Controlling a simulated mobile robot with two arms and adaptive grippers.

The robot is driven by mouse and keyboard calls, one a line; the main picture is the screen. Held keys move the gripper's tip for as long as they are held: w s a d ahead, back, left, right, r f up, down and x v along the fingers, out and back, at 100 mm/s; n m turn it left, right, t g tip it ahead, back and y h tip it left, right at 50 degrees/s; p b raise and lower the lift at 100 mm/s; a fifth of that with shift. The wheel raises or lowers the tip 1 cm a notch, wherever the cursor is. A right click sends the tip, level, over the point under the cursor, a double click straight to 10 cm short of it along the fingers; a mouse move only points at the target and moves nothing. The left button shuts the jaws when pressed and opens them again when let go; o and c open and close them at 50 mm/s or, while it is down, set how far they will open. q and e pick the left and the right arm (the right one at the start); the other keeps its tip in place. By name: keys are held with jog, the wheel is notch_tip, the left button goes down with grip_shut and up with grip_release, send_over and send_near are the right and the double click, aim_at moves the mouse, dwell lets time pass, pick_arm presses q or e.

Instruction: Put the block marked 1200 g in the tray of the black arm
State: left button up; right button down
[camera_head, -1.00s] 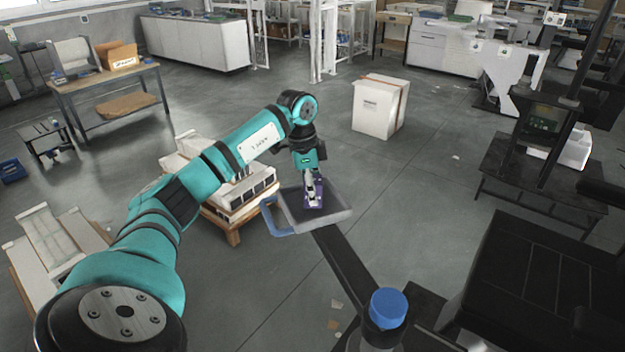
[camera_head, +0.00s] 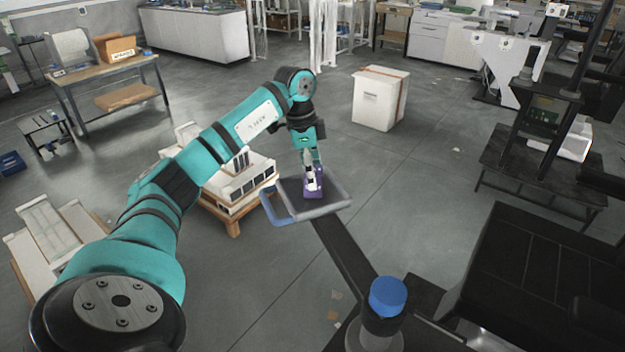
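A small purple block (camera_head: 316,189) is at the tray (camera_head: 335,207) of the black arm (camera_head: 345,252), over its dark floor. I cannot read a mark on the block, nor tell whether it rests on the floor or hangs just above it. The tray has a grey rim and a blue handle on its left. My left gripper (camera_head: 311,182) points down with its pale fingertips at the block. The fingers are too small to show whether they grip it or stand loosely around it. My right gripper is not in view.
The black arm has a blue cap (camera_head: 388,297) near the front. A pallet with white slotted boxes (camera_head: 240,185) stands left of the tray. A white carton (camera_head: 380,99) stands behind it. A black table (camera_head: 540,172) is at right. Open floor lies between.

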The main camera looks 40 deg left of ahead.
pick_arm(q)
jog(key=r, duration=0.6)
jog(key=s+a+r, duration=0.1)
jog(key=r, duration=0.2)
jog(key=shift+r, duration=0.2)
